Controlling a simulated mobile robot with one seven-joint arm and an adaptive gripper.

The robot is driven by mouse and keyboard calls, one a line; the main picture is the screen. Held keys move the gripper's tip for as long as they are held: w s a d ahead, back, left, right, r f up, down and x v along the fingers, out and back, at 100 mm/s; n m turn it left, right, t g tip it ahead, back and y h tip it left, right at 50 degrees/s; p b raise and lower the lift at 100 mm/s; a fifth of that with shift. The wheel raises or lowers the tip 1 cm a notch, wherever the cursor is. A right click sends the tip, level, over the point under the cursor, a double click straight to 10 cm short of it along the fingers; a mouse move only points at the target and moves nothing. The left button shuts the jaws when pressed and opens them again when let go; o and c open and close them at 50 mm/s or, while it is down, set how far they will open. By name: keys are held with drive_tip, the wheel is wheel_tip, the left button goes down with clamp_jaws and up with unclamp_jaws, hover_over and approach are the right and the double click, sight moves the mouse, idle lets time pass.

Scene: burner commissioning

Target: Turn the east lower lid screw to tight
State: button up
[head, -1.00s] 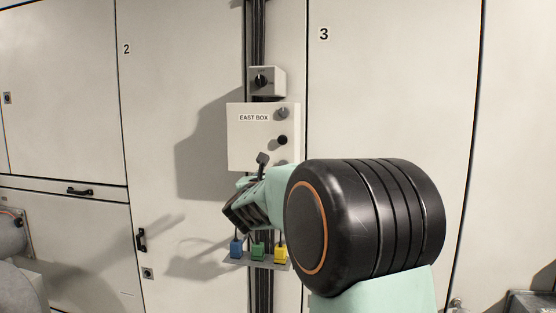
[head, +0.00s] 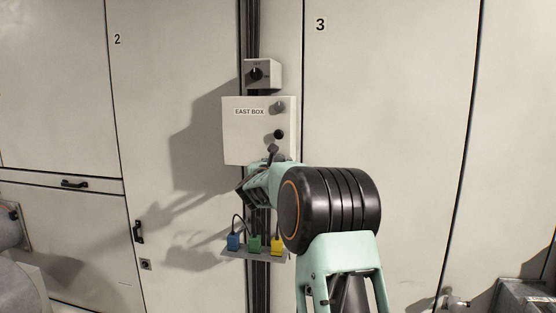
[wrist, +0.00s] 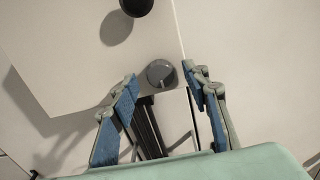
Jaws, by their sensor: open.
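The East Box (head: 240,140) is a pale box on the wall, with its name on the lid. Its upper lid screw (head: 278,107) is grey and sits at the right, above a black knob (head: 279,134). In the wrist view the lower lid screw (wrist: 160,73) is a round grey head with a slot, near the lid's corner. My gripper (wrist: 159,75) is open, its blue-padded fingers on either side of the screw, with gaps showing. In the head view my arm hides the lower screw and most of the gripper.
A small switch box (head: 262,74) is above the East Box. Below, a shelf carries blue (head: 233,242), green (head: 254,243) and yellow (head: 277,242) plugs with cables. Dark cables (head: 252,30) run vertically behind the box. The wall panel to the right is clear.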

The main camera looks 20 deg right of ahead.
drive_tip(key=shift+w+d, duration=0.2)
drive_tip(key=shift+w, duration=0.1)
drive_tip(key=c, duration=1.2)
drive_tip(key=shift+o, duration=0.2)
